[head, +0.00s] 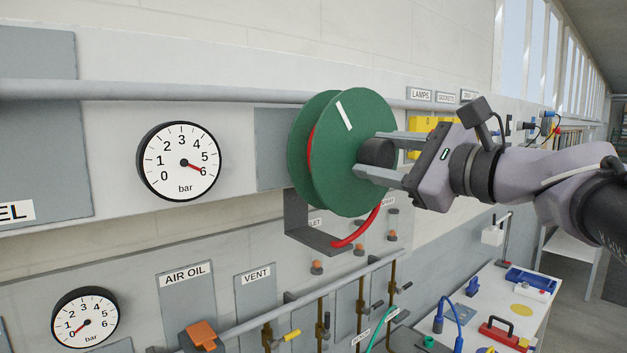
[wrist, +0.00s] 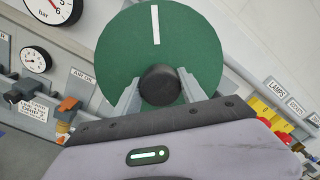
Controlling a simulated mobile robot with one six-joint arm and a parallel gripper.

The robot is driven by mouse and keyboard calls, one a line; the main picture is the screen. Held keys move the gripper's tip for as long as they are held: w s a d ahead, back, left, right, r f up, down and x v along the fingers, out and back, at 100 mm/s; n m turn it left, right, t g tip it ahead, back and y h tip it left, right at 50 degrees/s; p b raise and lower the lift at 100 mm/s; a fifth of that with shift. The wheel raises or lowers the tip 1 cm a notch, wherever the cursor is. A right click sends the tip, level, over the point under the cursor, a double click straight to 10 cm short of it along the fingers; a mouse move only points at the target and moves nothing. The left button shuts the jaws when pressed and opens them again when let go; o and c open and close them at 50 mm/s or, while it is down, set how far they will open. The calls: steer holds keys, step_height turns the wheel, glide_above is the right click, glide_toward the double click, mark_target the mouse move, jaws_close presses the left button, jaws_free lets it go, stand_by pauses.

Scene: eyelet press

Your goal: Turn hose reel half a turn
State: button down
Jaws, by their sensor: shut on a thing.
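The green hose reel (head: 345,185) stands out from the wall panel on a grey bracket (head: 305,222). A white stripe (head: 344,116) marks its face near the top, leaning left in the head view. The stripe also shows above the hub in the wrist view (wrist: 155,25). Red hose (head: 358,232) hangs from the reel's underside. My gripper (head: 366,162) is at the face of the reel, shut on its black knob (wrist: 160,86). In the wrist view one finger lies on each side of the knob. The reel's lower part is hidden there by my gripper.
A large gauge (head: 179,162) is left of the reel, with its needle near 6. A grey pipe (head: 160,91) runs behind the reel. Yellow boxes (head: 424,124) are on the wall behind my gripper. A bench (head: 515,296) with tools stands at lower right.

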steer(key=n+b, duration=0.4)
steer(key=shift+f+n+b, duration=0.15)
steer(key=shift+n+b, duration=0.25)
steer(key=n+b, duration=0.3)
steer(key=shift+n+y, duration=0.3)
steer(key=shift+n, duration=0.1)
steer(key=n+b, duration=0.3)
steer(key=n, duration=0.1)
steer(key=shift+n, duration=0.3)
steer(key=n+b, duration=0.2)
steer(key=n, duration=0.1)
steer(key=shift+n, duration=0.4)
steer(key=n+b, duration=0.1)
steer(key=n, duration=0.4)
steer(key=shift+n+g+b, duration=0.3)
steer(key=shift+r+n+b, duration=0.2)
steer(key=shift+n+b, duration=0.15)
steer(key=shift+n, duration=1.85)
